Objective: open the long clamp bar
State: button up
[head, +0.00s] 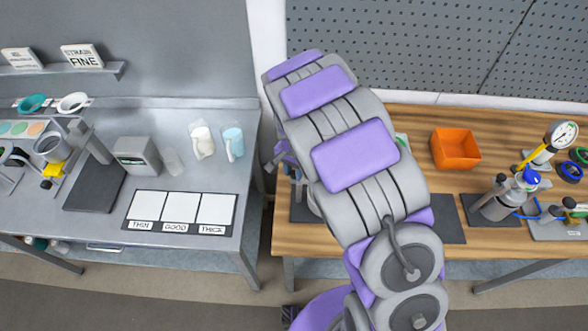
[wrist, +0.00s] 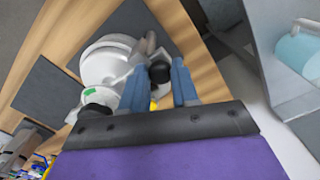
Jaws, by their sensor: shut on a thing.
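My gripper (wrist: 160,88) shows in the wrist view as two blue fingers with a gap between them. A black ball knob (wrist: 159,72) sits in that gap, and my gripper is shut on it. I take the knob to be the end of the long clamp bar; the bar's full length is hidden. A small yellow part (wrist: 153,105) shows below the knob. The round white-grey drum agitator (wrist: 104,66) stands just left of the fingers, with a second black knob (wrist: 97,109) low on it. In the head view my arm hides my gripper and most of the agitator.
The agitator is on a wooden bench (head: 340,238) with dark mats. An orange bin (head: 455,148) and a gauge pump (head: 560,134) stand farther right on it. A grey bench (head: 95,226) with cups and cards (head: 180,210) stands left, across a narrow gap.

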grip_shut()
jog(key=shift+w, duration=0.15)
jog(key=shift+w+r+m, duration=0.1)
jog(key=shift+w+m, duration=0.2)
jog(key=shift+w, duration=0.15)
jog(key=w+d+m, duration=0.3)
jog(key=w+m, duration=0.1)
jog(key=w, duration=0.3)
jog(key=w+d+m, duration=0.4)
jog(key=w, duration=0.3)
jog(key=w+d+m, duration=0.2)
jog(key=d+m, duration=0.3)
jog(key=d, duration=0.4)
jog(key=w+d+m+b, duration=0.1)
jog(key=w+d+m, duration=0.2)
jog(key=d+m, duration=0.3)
jog(key=shift+d, duration=1.45)
